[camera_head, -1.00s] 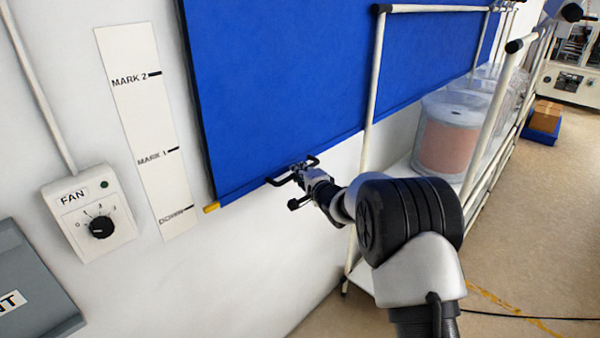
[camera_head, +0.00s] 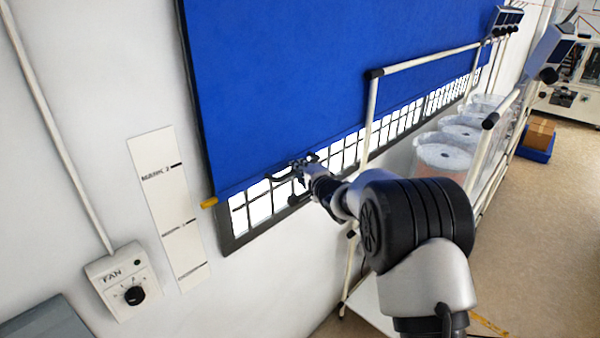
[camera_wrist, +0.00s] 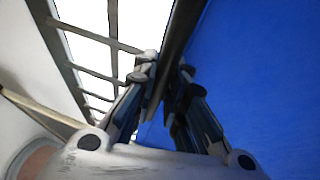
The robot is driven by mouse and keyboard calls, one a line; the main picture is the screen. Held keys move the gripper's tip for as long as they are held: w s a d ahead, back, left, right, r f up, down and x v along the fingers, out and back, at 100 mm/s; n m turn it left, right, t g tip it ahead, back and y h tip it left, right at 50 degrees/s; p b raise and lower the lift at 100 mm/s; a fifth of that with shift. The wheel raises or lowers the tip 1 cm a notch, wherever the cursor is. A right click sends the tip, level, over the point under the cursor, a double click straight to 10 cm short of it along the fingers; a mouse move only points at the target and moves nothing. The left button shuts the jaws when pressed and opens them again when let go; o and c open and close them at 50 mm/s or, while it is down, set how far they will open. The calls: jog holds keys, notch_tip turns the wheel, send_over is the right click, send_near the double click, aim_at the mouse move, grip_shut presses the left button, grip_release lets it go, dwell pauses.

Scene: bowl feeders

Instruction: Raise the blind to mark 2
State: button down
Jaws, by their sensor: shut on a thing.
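The blue blind (camera_head: 290,80) hangs over a barred window, its lower edge lifted above the sill. The yellow tip (camera_head: 209,202) of its bottom bar stands a little above the MARK 1 line and below the MARK 2 line on the white scale (camera_head: 165,200). My gripper (camera_head: 302,170) is shut on the blind's black handle (camera_head: 278,179). In the wrist view, my gripper's fingers (camera_wrist: 167,90) close around a dark bar, with the blue blind (camera_wrist: 255,75) at the right. The fingers partly hide the handle.
The barred window (camera_head: 262,203) shows below the blind. A fan switch box (camera_head: 122,281) is on the wall at the lower left. Open floor lies at the far right.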

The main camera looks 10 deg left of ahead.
notch_tip(320, 180, up, 11)
jog(key=p, duration=0.8)
jog(key=c, duration=1.6)
grip_release()
jog(key=v, duration=1.2)
jog(key=shift+d+f, duration=0.1)
jog(key=shift+f, duration=0.05)
